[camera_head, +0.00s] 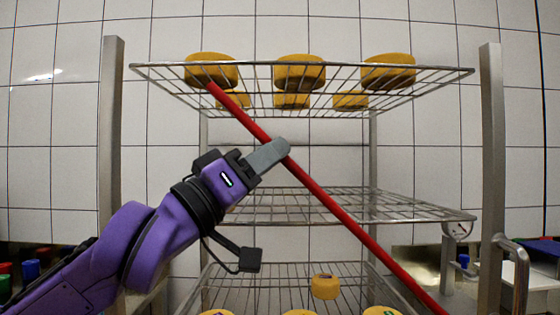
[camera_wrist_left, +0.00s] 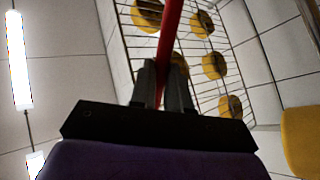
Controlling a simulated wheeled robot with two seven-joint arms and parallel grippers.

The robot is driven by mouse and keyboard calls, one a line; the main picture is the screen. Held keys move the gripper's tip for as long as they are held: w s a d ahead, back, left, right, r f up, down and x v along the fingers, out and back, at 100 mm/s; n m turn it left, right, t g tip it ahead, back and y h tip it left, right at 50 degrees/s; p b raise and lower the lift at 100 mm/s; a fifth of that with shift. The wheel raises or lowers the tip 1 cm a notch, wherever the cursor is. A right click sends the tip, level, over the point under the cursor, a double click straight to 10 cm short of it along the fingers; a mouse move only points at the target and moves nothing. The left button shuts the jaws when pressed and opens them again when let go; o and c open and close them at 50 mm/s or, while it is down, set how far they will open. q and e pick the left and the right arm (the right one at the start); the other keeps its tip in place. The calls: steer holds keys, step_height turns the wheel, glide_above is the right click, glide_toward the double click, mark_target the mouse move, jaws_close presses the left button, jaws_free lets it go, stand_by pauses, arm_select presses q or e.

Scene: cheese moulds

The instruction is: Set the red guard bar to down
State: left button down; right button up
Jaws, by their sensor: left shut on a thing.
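The red guard bar (camera_head: 335,208) slants across the front of the wire rack, from its upper left end under the top shelf down to the lower right edge of the view. My left gripper (camera_head: 272,154) is shut on the bar along its upper half. In the left wrist view the bar (camera_wrist_left: 169,40) runs between the two fingers (camera_wrist_left: 163,88) of the left gripper. The bar's lower right end is cut off by the frame. My right gripper is not in view.
The wire rack's top shelf (camera_head: 300,66) carries several yellow cheeses (camera_head: 300,72). The middle shelf (camera_head: 345,205) looks empty. A small yellow cheese (camera_head: 325,287) sits on the lower shelf. Metal posts stand at left (camera_head: 112,150) and right (camera_head: 492,150).

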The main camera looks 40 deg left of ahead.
arm_select(q)
steer(key=c, duration=1.4)
jaws_free()
steer(key=shift+b+v, duration=1.05)
steer(key=shift+v, duration=4.2)
